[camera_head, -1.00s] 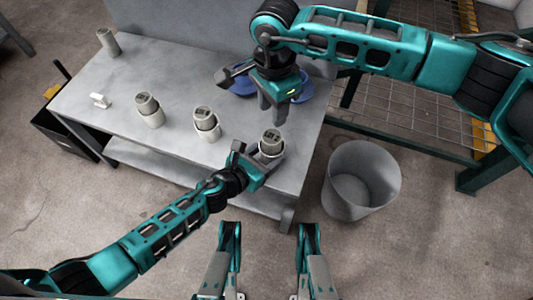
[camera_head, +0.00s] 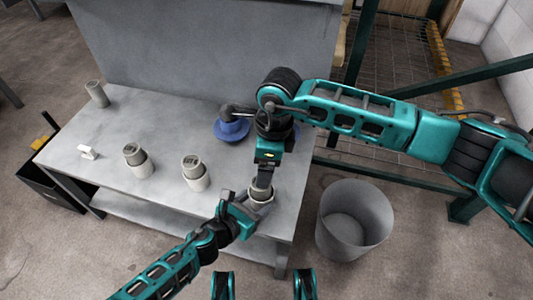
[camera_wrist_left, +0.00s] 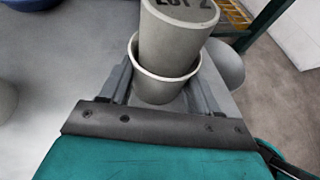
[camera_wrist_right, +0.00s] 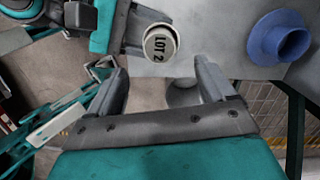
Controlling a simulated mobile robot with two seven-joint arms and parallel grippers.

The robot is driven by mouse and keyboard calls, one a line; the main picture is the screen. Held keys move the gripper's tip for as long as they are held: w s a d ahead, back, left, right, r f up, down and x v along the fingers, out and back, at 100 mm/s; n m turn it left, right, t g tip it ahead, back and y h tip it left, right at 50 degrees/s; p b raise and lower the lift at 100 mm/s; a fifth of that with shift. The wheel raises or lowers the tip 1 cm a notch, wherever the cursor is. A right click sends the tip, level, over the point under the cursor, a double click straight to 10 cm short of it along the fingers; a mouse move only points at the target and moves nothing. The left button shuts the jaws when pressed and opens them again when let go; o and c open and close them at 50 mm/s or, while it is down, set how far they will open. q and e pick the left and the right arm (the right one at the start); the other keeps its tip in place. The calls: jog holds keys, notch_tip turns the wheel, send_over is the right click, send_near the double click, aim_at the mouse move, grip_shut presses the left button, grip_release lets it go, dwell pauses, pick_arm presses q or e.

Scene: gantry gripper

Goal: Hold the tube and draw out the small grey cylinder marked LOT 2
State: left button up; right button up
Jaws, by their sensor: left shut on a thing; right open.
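The grey cylinder marked LOT 2 (camera_wrist_left: 180,32) stands in a pale tube (camera_wrist_left: 163,84), its upper part rising out of the rim. In the right wrist view the lettering on the cylinder's top (camera_wrist_right: 160,43) faces me. My left gripper (camera_head: 257,203) is shut around the tube, one finger on each side, near the table's front right. My right gripper (camera_wrist_right: 160,75) is open, its fingers pointing at the cylinder from above and apart from it. In the head view the right gripper partly covers the cylinder (camera_head: 262,189).
Two more tubes with grey cylinders (camera_head: 132,152) (camera_head: 193,166) stand left on the table (camera_head: 160,115). A grey cylinder (camera_head: 97,94), a small white piece (camera_head: 88,152) and a blue flanged part (camera_head: 231,130) are also there. A round bin (camera_head: 353,222) stands on the floor at right.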

aim_at(261, 193)
jog(key=f, duration=0.6)
jog(key=a+f, duration=0.1)
jog(key=f, duration=0.2)
jog(key=shift+a+f, duration=0.1)
jog(key=shift+f, duration=0.15)
jog(key=c, duration=1.5)
jog(key=shift+w+r, duration=0.1)
jog(key=shift+r, duration=1.5)
jog(key=shift+r, duration=1.5)
jog(key=shift+r, duration=0.1)
